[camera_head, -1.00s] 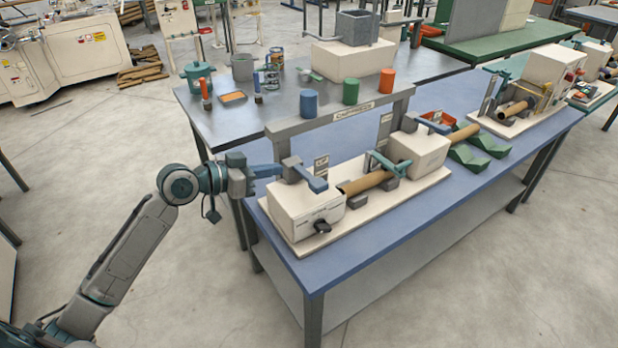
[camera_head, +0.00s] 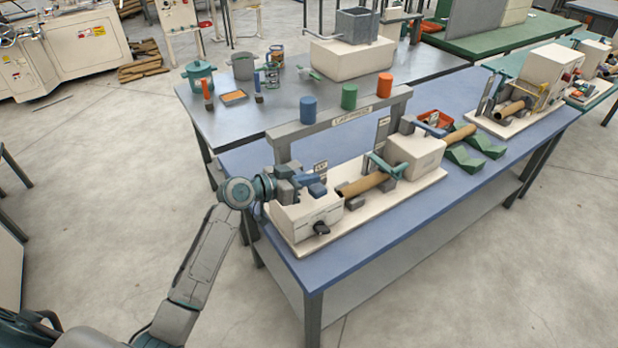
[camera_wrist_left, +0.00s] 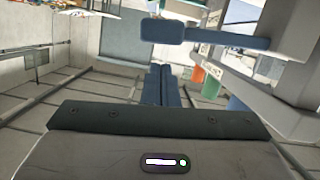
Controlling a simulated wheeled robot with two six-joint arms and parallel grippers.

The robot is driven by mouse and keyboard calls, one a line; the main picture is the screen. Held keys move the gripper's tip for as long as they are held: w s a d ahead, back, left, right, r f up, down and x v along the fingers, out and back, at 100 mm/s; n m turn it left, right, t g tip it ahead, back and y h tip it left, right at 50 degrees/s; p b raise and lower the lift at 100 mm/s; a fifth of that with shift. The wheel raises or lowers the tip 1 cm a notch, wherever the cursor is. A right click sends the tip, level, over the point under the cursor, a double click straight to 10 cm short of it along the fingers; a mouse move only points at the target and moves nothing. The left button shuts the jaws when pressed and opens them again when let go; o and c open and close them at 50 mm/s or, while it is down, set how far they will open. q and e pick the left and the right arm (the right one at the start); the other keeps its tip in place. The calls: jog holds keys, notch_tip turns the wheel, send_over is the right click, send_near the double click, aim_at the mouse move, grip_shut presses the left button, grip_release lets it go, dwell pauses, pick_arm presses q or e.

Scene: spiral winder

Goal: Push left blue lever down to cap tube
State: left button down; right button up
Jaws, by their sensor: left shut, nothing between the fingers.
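The left blue lever (camera_head: 317,189) sits above the cream left press block (camera_head: 305,216) in the head view. My left gripper (camera_head: 308,179) is shut and empty at the lever's left end and partly hides it. I cannot tell whether they touch. In the left wrist view the shut blue fingers (camera_wrist_left: 161,86) point toward a blue bar (camera_wrist_left: 228,40), likely the lever, with a gap in the picture. The brown tube (camera_head: 362,185) lies level between the left block and the right press block (camera_head: 415,153). My right gripper is out of view.
A grey overhead frame (camera_head: 340,118) stands behind the press. Green wedges (camera_head: 464,160) lie at the right. The blue tabletop (camera_head: 372,240) is bare in front.

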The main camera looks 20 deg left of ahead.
aim_at(312, 196)
pick_arm(q)
jog(key=shift+s+f, duration=0.1)
jog(key=shift+f, duration=0.65)
jog(key=shift+f, duration=0.1)
jog(key=f+b, duration=0.1)
jog(key=b, duration=0.1)
jog(key=f+m+b, duration=0.1)
jog(key=b, duration=0.2)
jog(key=f+m+b, duration=0.1)
jog(key=b, duration=0.2)
jog(key=shift+s+d+f+t+y, duration=0.3)
jog(key=shift+d+f+y, duration=0.05)
jog(key=shift+y, duration=0.05)
jog(key=shift+f+m+b, duration=0.15)
jog(key=shift+m+b, duration=0.25)
jog(key=shift+b, duration=0.2)
